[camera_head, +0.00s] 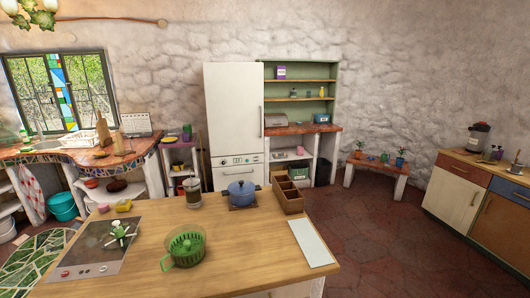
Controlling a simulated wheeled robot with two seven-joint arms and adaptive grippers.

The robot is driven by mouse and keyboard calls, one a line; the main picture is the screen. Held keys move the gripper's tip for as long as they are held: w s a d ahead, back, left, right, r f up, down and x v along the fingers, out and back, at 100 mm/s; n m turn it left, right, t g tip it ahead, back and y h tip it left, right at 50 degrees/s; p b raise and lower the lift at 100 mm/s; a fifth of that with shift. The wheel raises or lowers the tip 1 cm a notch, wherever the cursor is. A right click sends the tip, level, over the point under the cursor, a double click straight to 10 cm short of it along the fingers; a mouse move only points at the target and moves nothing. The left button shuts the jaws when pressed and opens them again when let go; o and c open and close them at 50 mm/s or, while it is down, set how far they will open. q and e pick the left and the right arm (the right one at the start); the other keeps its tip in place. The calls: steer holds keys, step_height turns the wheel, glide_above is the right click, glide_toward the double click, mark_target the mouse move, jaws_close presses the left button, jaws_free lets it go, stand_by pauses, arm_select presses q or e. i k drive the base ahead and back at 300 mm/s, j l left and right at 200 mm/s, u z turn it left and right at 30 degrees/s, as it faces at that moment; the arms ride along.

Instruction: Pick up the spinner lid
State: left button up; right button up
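A green salad spinner bowl (185,248) stands upright on the wooden counter, near its front. Its top looks open, with a basket-like inside. A small green and white piece (120,233) lies on the dark cooktop to its left. It may be the spinner lid, but it is too small to tell surely. Neither of my grippers is in view, so nothing shows of what they hold.
The wooden counter (245,262) also bears a blue pot (241,193), a French press (192,192), a wooden compartment box (288,194), a white board (310,242) and sponges (123,206). The cooktop (88,262) fills its left end. The front middle is clear.

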mark_target(114, 240)
steer(key=u, duration=1.3)
